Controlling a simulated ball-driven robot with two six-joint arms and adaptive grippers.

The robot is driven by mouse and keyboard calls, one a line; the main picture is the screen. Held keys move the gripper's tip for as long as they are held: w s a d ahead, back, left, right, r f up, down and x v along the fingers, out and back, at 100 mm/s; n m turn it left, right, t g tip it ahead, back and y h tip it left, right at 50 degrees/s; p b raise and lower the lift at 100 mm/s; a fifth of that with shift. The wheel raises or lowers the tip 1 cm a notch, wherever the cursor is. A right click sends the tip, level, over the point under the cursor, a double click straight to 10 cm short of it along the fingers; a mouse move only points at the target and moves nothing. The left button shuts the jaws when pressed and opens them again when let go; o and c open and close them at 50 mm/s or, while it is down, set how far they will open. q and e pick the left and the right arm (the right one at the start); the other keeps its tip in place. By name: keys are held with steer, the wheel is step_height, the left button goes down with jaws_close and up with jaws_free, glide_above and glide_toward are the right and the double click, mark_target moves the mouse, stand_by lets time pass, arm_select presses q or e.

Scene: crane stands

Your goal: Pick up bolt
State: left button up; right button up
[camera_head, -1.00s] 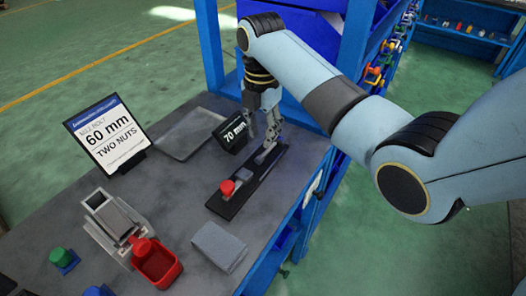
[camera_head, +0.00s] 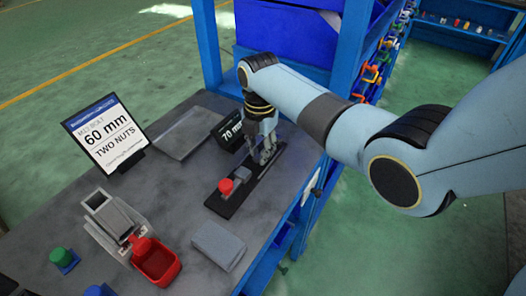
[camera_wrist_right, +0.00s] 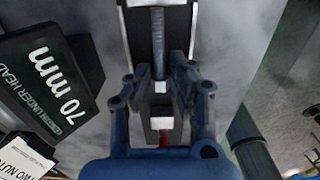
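A grey threaded bolt (camera_wrist_right: 158,42) lies along a dark fixture with pale side rails in the right wrist view. The same long black fixture (camera_head: 226,207) lies on the bench in the head view, with a red knob (camera_head: 226,186) and a grey block (camera_head: 242,173) on it. My right gripper (camera_head: 262,158) is low over the fixture's far end. In the right wrist view its fingers (camera_wrist_right: 159,78) are apart, one on each side of the bolt's line, with a gap visible. The bolt is mostly hidden by the gripper in the head view. My left gripper is out of view.
A black "70 mm" sign (camera_head: 230,132) stands close beside the right gripper. A "60 mm" sign (camera_head: 105,135), a grey tray (camera_head: 187,135), a metal fixture (camera_head: 108,215), a red bin (camera_head: 157,263) and a grey pad (camera_head: 218,245) are on the bench. A blue rack post (camera_head: 207,45) rises behind.

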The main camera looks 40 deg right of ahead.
jaws_close()
